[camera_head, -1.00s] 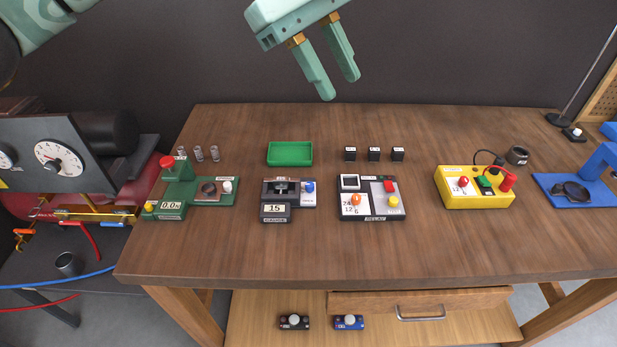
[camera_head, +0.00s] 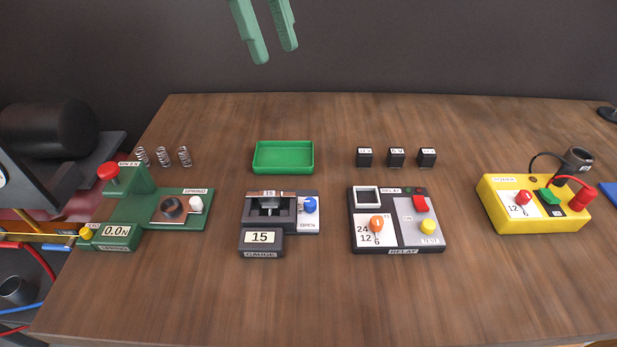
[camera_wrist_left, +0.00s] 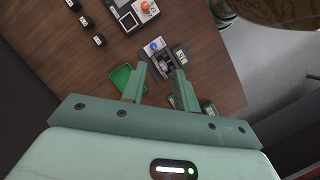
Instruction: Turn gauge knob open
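The gauge (camera_head: 262,238) is a dark grey device with a "15" display on the wooden bench, left of centre in the head view. Its blue knob (camera_head: 310,205) sits on a light plate marked "OPEN" on its right side. My left gripper (camera_head: 277,56) hangs above the back of the bench, fingers apart and empty, well clear of the gauge. In the left wrist view, the open fingers (camera_wrist_left: 160,88) point toward the gauge, and the blue knob (camera_wrist_left: 152,49) shows between and beyond them. My right gripper is not in view.
A green tray (camera_head: 283,170) lies behind the gauge. The green spring tester (camera_head: 118,232) is left, the relay device (camera_head: 398,241) right, and a yellow power box (camera_head: 535,216) farther right. Small black blocks (camera_head: 396,157) and springs (camera_head: 164,157) stand behind. The front of the bench is clear.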

